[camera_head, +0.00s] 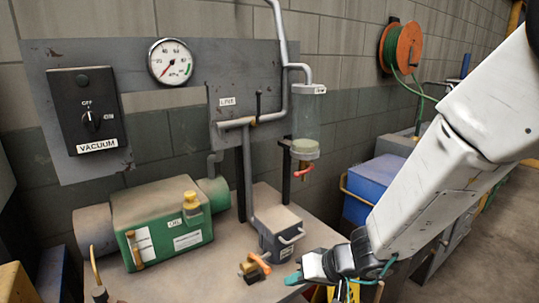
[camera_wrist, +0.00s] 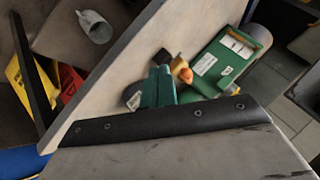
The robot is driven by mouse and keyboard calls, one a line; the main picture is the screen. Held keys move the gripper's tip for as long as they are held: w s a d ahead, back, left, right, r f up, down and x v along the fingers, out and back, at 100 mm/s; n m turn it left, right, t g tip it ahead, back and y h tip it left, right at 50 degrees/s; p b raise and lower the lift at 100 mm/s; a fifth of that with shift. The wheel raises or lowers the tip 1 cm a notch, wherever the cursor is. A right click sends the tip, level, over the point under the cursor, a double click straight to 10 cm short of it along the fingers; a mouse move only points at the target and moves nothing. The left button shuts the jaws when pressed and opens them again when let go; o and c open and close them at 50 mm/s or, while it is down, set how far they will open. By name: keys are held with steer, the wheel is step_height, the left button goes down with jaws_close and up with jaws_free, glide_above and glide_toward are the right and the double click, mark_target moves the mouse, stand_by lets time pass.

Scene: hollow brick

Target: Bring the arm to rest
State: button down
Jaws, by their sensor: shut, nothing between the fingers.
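My white arm reaches in from the upper right in the head view. My gripper (camera_head: 294,278) is at its lower end, over the front right part of the bench (camera_head: 205,278). Its teal fingertips are together and hold nothing. In the wrist view the green fingers of my gripper (camera_wrist: 158,84) are also closed against each other. A small valve with an orange handle (camera_head: 259,262) lies just left of the fingertips in the head view. I cannot tell whether they touch it.
A green pump (camera_head: 160,225) stands on the bench at left and a grey box (camera_head: 281,232) behind my gripper. A vacuum switch (camera_head: 90,112), a gauge (camera_head: 170,61) and a clear cylinder (camera_head: 306,122) are on the wall. A blue box (camera_head: 372,185) is beyond the bench.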

steer(key=s+d+r+g, duration=0.3)
steer(key=s+r+g, duration=0.2)
steer(key=s+r, duration=0.5)
steer(key=s+d+r+m+t+h, duration=0.1)
steer(key=s+d+r+h, duration=0.3)
steer(key=d, duration=0.4)
steer(key=s+d+r+m+t+h, duration=0.1)
steer(key=s+d+r+h, duration=0.3)
steer(key=s+d, duration=0.3)
steer(key=shift+d+r+m, duration=0.25)
steer(key=shift+d+m, duration=0.05)
steer(key=shift+d, duration=0.9)
